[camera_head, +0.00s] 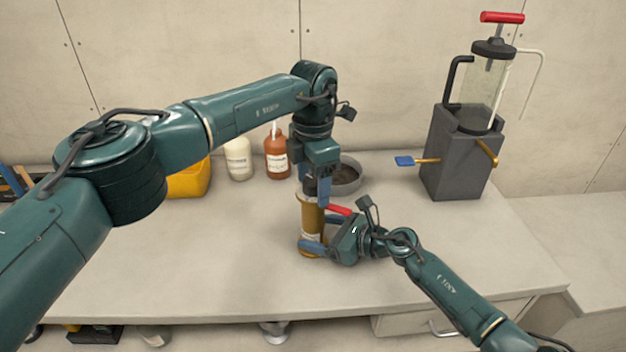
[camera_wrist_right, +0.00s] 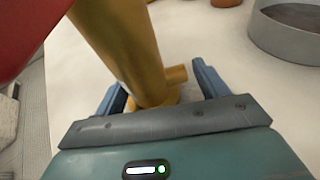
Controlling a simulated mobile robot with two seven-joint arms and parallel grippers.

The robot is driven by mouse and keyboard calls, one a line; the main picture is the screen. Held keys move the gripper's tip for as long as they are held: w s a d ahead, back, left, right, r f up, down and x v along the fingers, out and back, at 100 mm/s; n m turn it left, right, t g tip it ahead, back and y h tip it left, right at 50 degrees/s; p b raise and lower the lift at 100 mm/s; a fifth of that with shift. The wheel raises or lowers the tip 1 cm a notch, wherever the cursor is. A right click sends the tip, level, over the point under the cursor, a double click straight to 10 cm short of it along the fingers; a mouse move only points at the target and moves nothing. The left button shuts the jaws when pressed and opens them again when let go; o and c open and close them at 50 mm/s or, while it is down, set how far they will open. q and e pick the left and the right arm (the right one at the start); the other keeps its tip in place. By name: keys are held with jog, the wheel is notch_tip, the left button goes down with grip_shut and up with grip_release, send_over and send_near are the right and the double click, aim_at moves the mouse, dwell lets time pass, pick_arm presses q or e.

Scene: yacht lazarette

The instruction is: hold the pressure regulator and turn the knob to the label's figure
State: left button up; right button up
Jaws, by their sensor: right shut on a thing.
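The pressure regulator (camera_head: 312,218) is an upright brass-coloured cylinder on the bench, with a pale band low on its side. A red part (camera_head: 338,209) sticks out to the right near its upper half. My right gripper (camera_head: 311,246) is shut on the regulator low down, from the right. In the right wrist view the brass body (camera_wrist_right: 125,50), with a short side stub, stands between its blue fingers. My left gripper (camera_head: 317,196) points down at the regulator's top. A dark piece shows there, perhaps the knob. The left jaw gap is hidden, and no label figure is readable.
A yellow container (camera_head: 188,180), a white bottle (camera_head: 238,160) and a brown bottle (camera_head: 277,158) stand at the back. A round grey dish (camera_head: 347,176) is behind the regulator. A grey block with a pump (camera_head: 460,150) stands at right. The bench front is mostly clear.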

aim_at(313, 179)
pick_arm(q)
jog(key=shift+r, duration=3.55)
jog(key=shift+c, duration=0.2)
